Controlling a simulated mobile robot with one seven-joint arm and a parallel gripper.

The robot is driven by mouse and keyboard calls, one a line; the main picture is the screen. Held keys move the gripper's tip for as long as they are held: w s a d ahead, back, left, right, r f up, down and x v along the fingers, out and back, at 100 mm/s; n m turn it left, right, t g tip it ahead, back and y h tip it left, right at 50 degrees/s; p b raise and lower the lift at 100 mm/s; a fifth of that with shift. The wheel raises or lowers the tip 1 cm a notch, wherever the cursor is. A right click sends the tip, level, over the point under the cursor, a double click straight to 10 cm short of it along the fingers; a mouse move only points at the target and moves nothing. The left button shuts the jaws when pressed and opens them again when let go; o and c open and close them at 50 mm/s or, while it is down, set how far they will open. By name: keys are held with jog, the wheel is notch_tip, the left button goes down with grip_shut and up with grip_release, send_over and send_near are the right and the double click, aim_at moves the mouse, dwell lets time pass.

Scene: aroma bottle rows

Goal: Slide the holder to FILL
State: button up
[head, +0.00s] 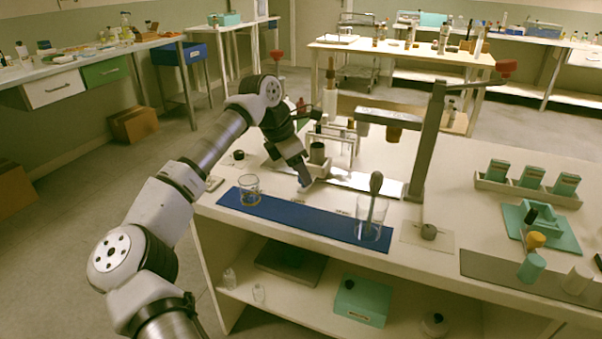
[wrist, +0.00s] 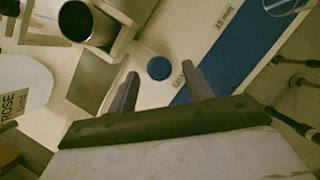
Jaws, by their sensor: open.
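My gripper (head: 304,184) points down over the white bench, just behind the blue mat. In the wrist view my gripper (wrist: 163,80) is open, with a round blue disc (wrist: 159,68) showing between its fingers. I cannot tell whether this disc belongs to the holder. A dark-mouthed metal cup (wrist: 76,20) sits in a pale frame (wrist: 118,28), which looks like the holder. The cup (head: 318,152) also shows in the head view, behind my gripper and apart from it. I cannot read a FILL mark in either view.
The blue mat (head: 290,223) carries a glass beaker (head: 249,190) on the left and a larger beaker (head: 373,220) on the right. A grey stand (head: 425,140) rises right of the cup. A ROSE bottle (wrist: 20,90) is at the left in the wrist view.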

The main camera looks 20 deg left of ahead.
jog(key=shift+w+d+f, duration=0.15)
jog(key=shift+d+f, duration=0.05)
jog(key=shift+f, duration=0.4)
grip_shut()
